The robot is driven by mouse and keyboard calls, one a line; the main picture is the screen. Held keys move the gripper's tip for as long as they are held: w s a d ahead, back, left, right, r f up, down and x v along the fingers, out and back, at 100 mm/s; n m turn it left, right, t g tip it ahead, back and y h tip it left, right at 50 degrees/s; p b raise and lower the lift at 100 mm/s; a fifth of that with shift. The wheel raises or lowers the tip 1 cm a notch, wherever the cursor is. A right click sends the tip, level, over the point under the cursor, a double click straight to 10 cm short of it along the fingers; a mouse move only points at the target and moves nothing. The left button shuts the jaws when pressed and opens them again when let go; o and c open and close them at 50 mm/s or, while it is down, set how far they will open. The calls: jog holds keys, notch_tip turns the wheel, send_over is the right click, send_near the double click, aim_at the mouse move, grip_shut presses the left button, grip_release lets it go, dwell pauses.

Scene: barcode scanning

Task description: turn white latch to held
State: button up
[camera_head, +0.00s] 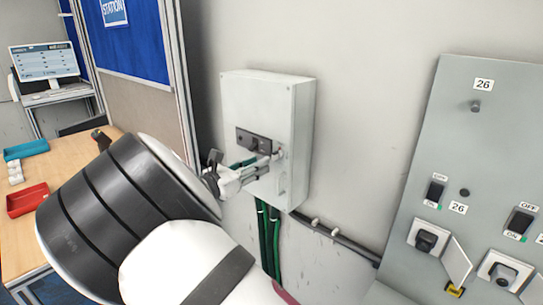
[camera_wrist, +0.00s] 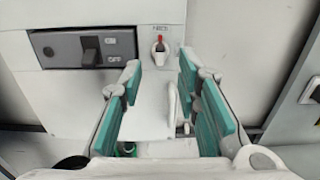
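A small white latch (camera_wrist: 160,50) with a red mark on top sits on the front of a grey-white wall box (camera_head: 262,100). A small label above it is too blurred to read surely. The latch looks roughly upright. My gripper (camera_wrist: 160,76) is open, its teal-padded fingers to the lower left and lower right of the latch, with nothing held. In the head view my gripper (camera_head: 262,168) is close to the box front, and its fingers partly hide the latch area. A white upright lever-like piece (camera_wrist: 174,103) shows between the fingers, lower down.
A black switch panel (camera_wrist: 84,48) with ON and OFF labels is left of the latch. Green cables (camera_head: 269,235) run below the box. A grey panel (camera_head: 475,165) with switches and sockets stands to the right. A wooden table (camera_head: 75,160) with trays is at left.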

aim_at(273, 155)
jog(key=x, duration=0.6)
jog(key=shift+w+d, duration=0.2)
jog(key=shift+w, duration=0.1)
grip_shut()
